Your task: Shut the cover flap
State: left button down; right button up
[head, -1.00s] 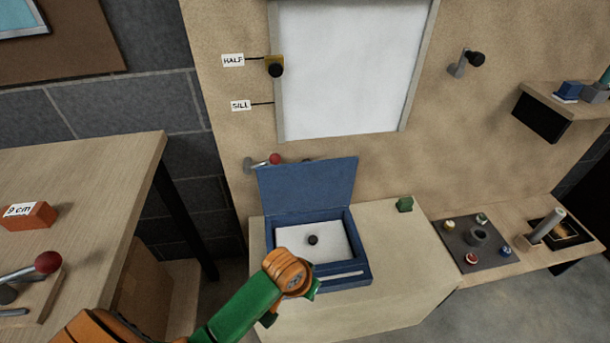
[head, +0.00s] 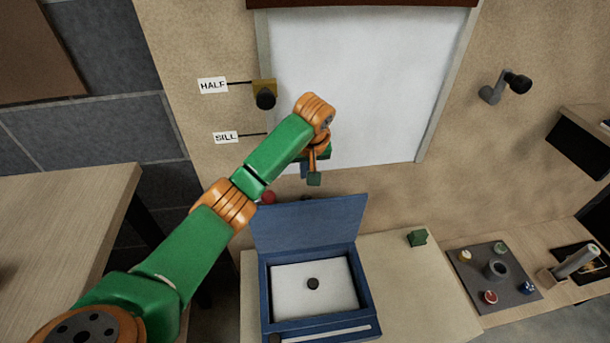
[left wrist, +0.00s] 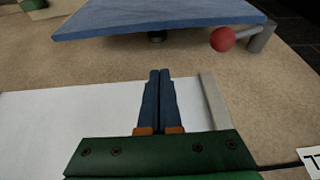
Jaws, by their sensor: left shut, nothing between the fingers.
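The blue cover flap (head: 305,224) stands raised at the back of an open blue box (head: 265,310). A white panel (head: 290,293) with a dark round knob (head: 313,284) shows inside the box. My left gripper (head: 313,180) is above the flap's top edge, in front of the white wall panel. Its fingers point down, are shut and hold nothing. In the left wrist view the shut fingers (left wrist: 160,73) point toward the flap (left wrist: 165,18), with a gap between them. My right gripper is out of view.
A red-knobbed lever (head: 268,198) is on the wall just behind the flap's left side. A yellow slider with a black knob (head: 265,96) sits by the HALF label. A green block (head: 417,238) stands right of the box on a mostly clear counter (head: 410,285).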

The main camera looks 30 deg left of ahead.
aim_at(305, 189)
pick_arm(q)
jog(key=shift+s+d+f, duration=0.1)
jog(key=shift+s+f, duration=0.1)
jog(key=shift+f, duration=0.3)
jog(key=shift+s+d+f, duration=0.1)
jog(key=shift+s+f, duration=0.1)
jog(key=shift+f, duration=0.3)
jog(key=b+x, duration=0.2)
jog(key=x, duration=0.5)
jog(key=shift+w+a+r+b, duration=0.1)
jog(key=shift+w+r+b, duration=0.05)
jog(key=shift+b, duration=0.15)
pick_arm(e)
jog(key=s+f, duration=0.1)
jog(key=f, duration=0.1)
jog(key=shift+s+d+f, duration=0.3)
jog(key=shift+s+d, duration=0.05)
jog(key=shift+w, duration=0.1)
